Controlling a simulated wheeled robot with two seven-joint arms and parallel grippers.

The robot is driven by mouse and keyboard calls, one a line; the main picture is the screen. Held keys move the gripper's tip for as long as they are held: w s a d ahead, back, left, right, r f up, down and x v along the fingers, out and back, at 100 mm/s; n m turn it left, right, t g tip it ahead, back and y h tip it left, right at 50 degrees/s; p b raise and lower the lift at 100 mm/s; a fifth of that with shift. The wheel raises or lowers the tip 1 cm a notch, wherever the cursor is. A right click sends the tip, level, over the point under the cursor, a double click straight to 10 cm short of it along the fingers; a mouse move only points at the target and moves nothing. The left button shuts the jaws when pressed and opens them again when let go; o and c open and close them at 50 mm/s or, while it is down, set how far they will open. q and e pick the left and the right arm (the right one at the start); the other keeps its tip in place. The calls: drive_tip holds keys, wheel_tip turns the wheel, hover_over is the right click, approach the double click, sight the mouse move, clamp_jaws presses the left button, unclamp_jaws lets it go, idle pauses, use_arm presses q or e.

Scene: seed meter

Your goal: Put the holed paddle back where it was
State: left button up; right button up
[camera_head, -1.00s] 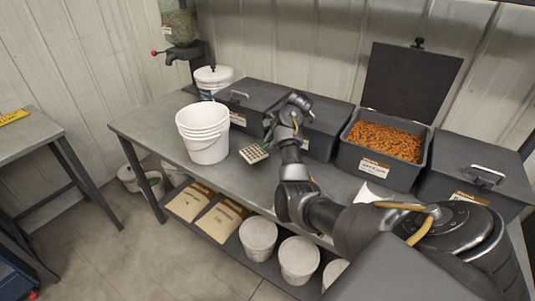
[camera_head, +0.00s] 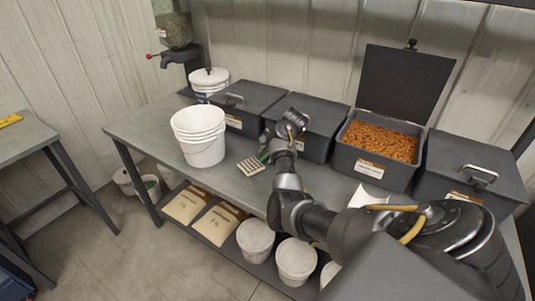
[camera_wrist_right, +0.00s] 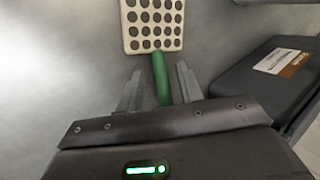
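The holed paddle (camera_head: 250,164) is a pale square plate with rows of dark holes and a green handle. In the head view it appears to lie flat on the grey bench (camera_head: 225,178), right of the white buckets. In the right wrist view the plate (camera_wrist_right: 153,25) is beyond my fingers and the green handle (camera_wrist_right: 161,78) runs back between them. My right gripper (camera_wrist_right: 159,70) is open, with a gap on each side of the handle; in the head view the gripper (camera_head: 268,153) is low over the bench at the handle end. My left gripper is not in view.
Stacked white buckets (camera_head: 203,150) stand left of the paddle. Closed dark bins (camera_head: 255,98) line the back, and an open bin (camera_head: 348,155) holds orange grain. A white scoop-like item (camera_head: 368,195) is partly behind my arm. Bare bench lies left of the paddle.

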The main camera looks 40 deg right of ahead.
drive_tip(key=shift+r, duration=0.1)
drive_tip(key=p+v, duration=0.4)
drive_tip(key=v, duration=0.8)
idle(0.4)
